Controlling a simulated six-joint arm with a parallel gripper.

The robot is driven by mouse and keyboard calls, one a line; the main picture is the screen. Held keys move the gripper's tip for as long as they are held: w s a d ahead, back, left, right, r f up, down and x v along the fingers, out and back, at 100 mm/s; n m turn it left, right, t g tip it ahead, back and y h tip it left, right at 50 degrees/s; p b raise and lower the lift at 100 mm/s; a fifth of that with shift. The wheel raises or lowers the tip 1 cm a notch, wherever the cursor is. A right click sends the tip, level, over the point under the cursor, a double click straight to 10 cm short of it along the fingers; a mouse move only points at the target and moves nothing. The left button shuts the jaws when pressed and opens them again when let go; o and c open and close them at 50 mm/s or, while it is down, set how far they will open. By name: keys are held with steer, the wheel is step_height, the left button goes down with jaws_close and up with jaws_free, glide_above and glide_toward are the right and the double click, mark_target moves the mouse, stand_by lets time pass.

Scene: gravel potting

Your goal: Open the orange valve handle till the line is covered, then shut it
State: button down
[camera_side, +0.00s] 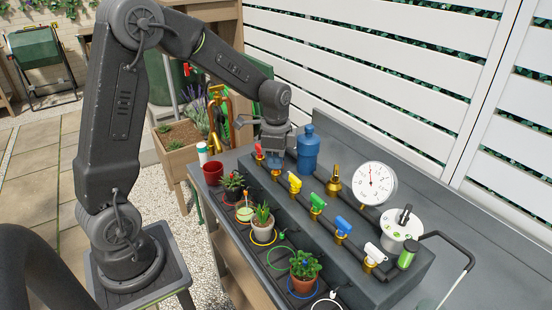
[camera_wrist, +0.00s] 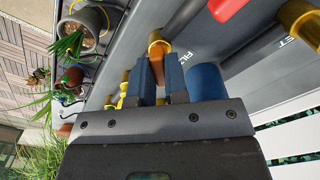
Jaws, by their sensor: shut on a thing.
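The orange valve handle (camera_wrist: 157,68) shows in the wrist view, on a brass valve body (camera_wrist: 160,44). My gripper (camera_wrist: 159,80) is shut on it, with one dark blue finger on each side. In the side view my gripper (camera_side: 274,154) is low over the valve row, between the red handle (camera_side: 259,150) and the yellow handle (camera_side: 294,182), and hides most of the orange one. Several potted plants stand in front of the valves. I cannot make out a fill line in any pot, nor gravel flowing.
A blue bottle (camera_side: 308,148) stands close behind my gripper. Green (camera_side: 317,203), blue (camera_side: 343,226) and white (camera_side: 374,252) handles follow along the row. A dial gauge (camera_side: 374,183) and a white-sided canister (camera_side: 401,229) stand at the right. A dark red pot (camera_side: 213,172) is at the left.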

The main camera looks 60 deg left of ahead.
steer(key=n, duration=0.4)
steer(key=shift+n, duration=2.3)
steer(key=c, duration=1.1)
jaws_free()
steer(key=shift+c, duration=0.2)
step_height(320, 180, up, 14)
steer(key=shift+f, duration=0.1)
